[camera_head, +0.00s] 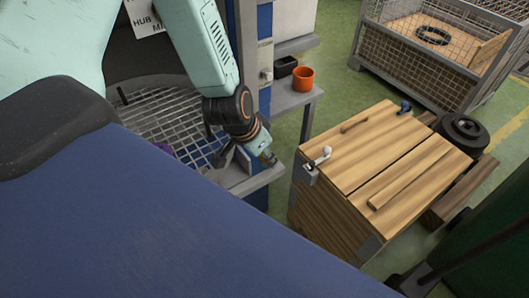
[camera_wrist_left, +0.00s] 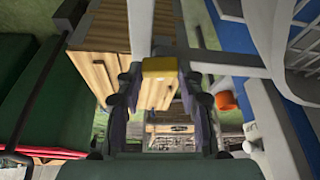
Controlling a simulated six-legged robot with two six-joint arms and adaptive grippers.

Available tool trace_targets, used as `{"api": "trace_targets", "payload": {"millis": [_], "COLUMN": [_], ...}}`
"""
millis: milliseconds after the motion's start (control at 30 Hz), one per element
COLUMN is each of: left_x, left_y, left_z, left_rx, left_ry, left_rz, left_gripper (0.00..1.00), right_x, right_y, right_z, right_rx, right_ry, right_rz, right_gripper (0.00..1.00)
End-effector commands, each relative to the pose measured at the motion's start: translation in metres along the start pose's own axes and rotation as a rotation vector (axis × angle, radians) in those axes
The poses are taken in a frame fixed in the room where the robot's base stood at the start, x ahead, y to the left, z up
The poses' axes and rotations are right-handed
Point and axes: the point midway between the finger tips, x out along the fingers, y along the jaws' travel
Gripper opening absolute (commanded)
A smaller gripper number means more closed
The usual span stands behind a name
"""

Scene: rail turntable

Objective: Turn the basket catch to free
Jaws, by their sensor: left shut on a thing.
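My left arm reaches down from the top of the head view, and its wrist is beside the round wire-grid basket (camera_head: 150,102). In the left wrist view my left gripper (camera_wrist_left: 159,78) is closed on a yellow block-shaped piece, seemingly the catch's handle (camera_wrist_left: 159,65). The yellow piece sits between the two dark fingertips, in front of a grey bar (camera_wrist_left: 222,69). Whether the catch is turned to free cannot be told. The yellow piece does not show in the head view. My right gripper is in neither view.
A wooden crate (camera_head: 385,150) with a metal lever latch (camera_head: 318,160) stands right of the arm. An orange cup (camera_head: 303,79) and a dark tray (camera_head: 285,66) sit on a grey shelf. A mesh cage (camera_head: 400,55) stands behind. Green floor lies between.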

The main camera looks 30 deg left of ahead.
Motion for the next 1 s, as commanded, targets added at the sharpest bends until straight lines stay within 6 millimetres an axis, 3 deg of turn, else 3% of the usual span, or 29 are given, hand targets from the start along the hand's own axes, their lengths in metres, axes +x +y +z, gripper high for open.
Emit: {"api": "trace_targets", "payload": {"millis": [567,1000], "left_x": [-0.001,-0.003], "left_y": [0.005,0.007], "left_z": [0.003,0.000], "left_rx": [-0.482,-0.873], "left_ry": [-0.011,-0.012], "left_rz": [-0.202,-0.363], "left_gripper": [0.06,0.06], "right_x": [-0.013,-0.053], "right_y": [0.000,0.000], "right_z": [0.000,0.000], "right_rx": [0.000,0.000], "right_ry": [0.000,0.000], "right_rz": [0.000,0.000], "right_gripper": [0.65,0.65]}}
